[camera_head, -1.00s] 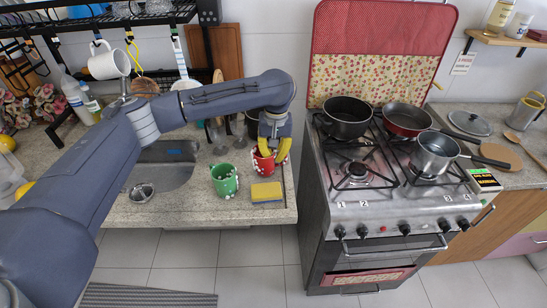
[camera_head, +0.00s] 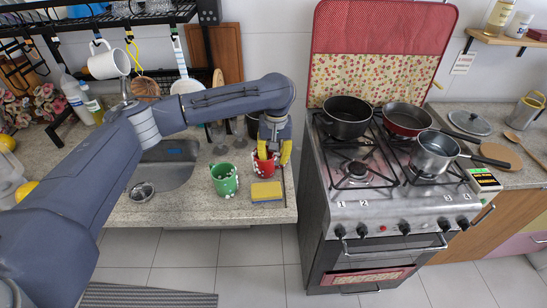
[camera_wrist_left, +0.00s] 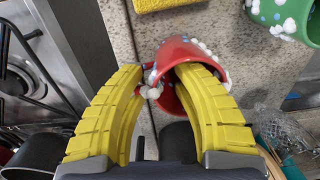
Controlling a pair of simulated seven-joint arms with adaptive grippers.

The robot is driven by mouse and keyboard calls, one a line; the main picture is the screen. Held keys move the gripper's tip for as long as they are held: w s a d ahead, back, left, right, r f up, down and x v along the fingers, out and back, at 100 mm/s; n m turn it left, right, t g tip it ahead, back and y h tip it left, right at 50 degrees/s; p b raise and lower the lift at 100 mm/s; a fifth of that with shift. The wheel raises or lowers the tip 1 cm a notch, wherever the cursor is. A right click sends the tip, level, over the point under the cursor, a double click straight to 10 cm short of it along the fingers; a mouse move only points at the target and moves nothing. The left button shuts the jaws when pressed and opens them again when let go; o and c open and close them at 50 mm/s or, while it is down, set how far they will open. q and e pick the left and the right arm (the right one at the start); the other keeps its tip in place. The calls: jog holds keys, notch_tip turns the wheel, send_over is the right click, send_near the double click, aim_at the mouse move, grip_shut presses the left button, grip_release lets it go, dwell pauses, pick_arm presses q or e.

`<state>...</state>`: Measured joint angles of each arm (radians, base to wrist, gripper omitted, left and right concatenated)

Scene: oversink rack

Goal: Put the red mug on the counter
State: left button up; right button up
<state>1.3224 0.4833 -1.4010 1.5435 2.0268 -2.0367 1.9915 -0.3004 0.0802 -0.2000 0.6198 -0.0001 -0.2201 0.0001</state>
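The red mug (camera_head: 264,168), with white spots, stands on the counter (camera_head: 160,213) between the green mug and the stove. It also shows in the left wrist view (camera_wrist_left: 171,52). My left gripper (camera_head: 275,155) is at the mug, pointing down. Its yellow fingers (camera_wrist_left: 160,85) are spread apart: one reaches into the mug's mouth, the other is outside, close beside the rim. The fingers hide part of the mug. The mug's base appears to be at the counter, but the contact is hard to see. My right gripper is in no view.
A green mug (camera_head: 224,179) stands left of the red one. A yellow sponge (camera_head: 267,191) lies in front, near the counter edge. The sink (camera_head: 165,178) is to the left. The stove (camera_head: 400,210) with pans is close on the right. A white mug (camera_head: 108,63) hangs from the rack.

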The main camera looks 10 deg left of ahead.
pick_arm(q)
notch_tip(320, 180, up, 12)
jog(key=shift+d, duration=0.25)
dwell(0.4)
jog(key=shift+w+r, duration=0.1)
jog(key=shift+w, duration=0.05)
